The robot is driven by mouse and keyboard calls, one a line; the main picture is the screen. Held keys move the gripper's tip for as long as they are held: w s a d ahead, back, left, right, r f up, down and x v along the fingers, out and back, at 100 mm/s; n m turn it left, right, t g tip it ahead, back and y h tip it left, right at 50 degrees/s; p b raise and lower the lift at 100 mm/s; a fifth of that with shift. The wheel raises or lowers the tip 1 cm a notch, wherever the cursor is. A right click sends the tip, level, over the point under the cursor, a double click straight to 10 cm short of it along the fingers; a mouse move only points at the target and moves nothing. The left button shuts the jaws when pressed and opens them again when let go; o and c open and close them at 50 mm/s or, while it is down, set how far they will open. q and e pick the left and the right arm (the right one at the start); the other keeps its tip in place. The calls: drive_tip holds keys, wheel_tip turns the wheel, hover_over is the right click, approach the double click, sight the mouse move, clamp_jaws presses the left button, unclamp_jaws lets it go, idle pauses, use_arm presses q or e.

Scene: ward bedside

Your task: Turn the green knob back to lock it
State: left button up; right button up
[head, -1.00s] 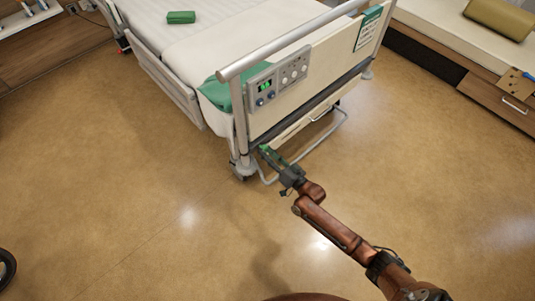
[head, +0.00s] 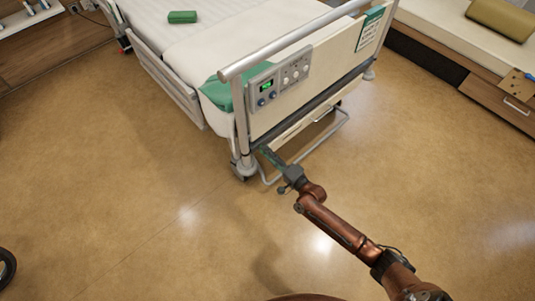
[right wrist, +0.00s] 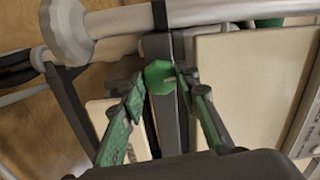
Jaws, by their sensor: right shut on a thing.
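The green knob (right wrist: 160,77) is at the foot end of the bed, on a dark upright bar seen in the right wrist view. My right gripper (right wrist: 160,86) is shut on it, with a green-padded finger at either side. In the head view, my right gripper (head: 267,153) reaches in low beside the bed's corner post, under the footboard. There the knob is too small and covered to make out. How far the knob is turned cannot be told. My left gripper is in neither view.
The bed's footboard (head: 330,72) carries a control panel (head: 278,82) and a thick rail (head: 290,44) above my gripper. A bent metal bar (head: 322,146) runs low beside it. A wooden cabinet (head: 495,97) stands at right. The floor (head: 130,190) at left is clear.

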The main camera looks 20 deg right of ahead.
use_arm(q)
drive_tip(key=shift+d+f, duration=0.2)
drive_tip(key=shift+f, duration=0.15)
use_arm(e)
drive_tip(key=shift+a+f+m, duration=0.1)
drive_tip(key=shift+m, duration=0.6)
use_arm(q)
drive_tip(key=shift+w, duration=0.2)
use_arm(e)
drive_tip(key=o, duration=1.2)
drive_tip(key=shift+c, duration=0.2)
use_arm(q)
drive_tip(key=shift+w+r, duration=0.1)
use_arm(e)
drive_tip(key=v, duration=1.2)
